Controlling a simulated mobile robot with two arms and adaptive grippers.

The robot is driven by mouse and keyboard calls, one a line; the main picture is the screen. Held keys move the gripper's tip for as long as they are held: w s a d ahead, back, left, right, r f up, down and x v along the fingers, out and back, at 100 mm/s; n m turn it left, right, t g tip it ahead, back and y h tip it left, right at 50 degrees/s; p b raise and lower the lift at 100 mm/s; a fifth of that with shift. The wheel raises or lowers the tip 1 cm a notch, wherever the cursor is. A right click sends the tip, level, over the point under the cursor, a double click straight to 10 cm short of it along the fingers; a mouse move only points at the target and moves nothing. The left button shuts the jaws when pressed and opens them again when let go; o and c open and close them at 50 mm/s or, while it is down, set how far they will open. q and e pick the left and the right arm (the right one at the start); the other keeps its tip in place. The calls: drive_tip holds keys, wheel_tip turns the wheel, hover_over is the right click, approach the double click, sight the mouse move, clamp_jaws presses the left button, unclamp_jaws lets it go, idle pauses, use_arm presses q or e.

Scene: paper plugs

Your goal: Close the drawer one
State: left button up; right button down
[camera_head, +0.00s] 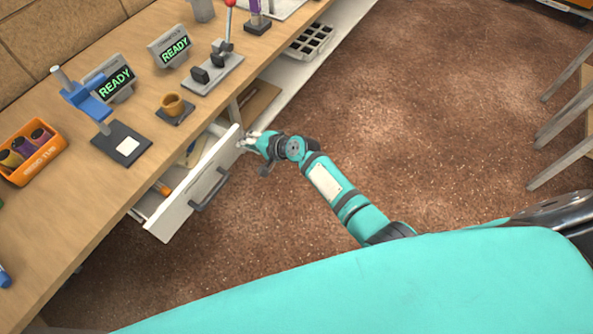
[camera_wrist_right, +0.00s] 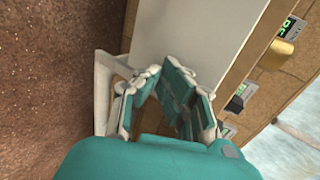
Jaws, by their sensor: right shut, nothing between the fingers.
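The drawer (camera_head: 192,188) is white with a grey bar handle (camera_head: 209,190) and stands pulled out from under the wooden worktop. An orange item (camera_head: 163,190) shows inside it; the worktop hides the rest of the inside. My right gripper (camera_head: 244,141) is at the far end of the drawer front, by its upper corner. I cannot tell whether it touches the drawer. In the right wrist view my right gripper (camera_wrist_right: 160,68) has its fingertips together with nothing between them. Pale panels lie close around it there. My left gripper is not in view.
The worktop (camera_head: 60,235) holds an orange bin (camera_head: 33,152), a blue press (camera_head: 88,100), two READY displays (camera_head: 113,84), a brown cup (camera_head: 172,104) and a lever tool (camera_head: 214,68). A black-celled tray (camera_head: 309,41) sits lower.

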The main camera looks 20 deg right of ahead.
sight(223, 131)
drive_tip(key=w+a+b, duration=0.1)
drive_tip(key=w, duration=0.1)
drive_tip(key=w+a+b, duration=0.1)
drive_tip(key=w+a, duration=0.1)
drive_tip(key=w+a+b, duration=0.1)
drive_tip(key=w+a, duration=0.1)
drive_tip(key=shift+w+a+f, duration=0.1)
drive_tip(key=shift+w+a, duration=0.05)
drive_tip(key=shift+w, duration=0.2)
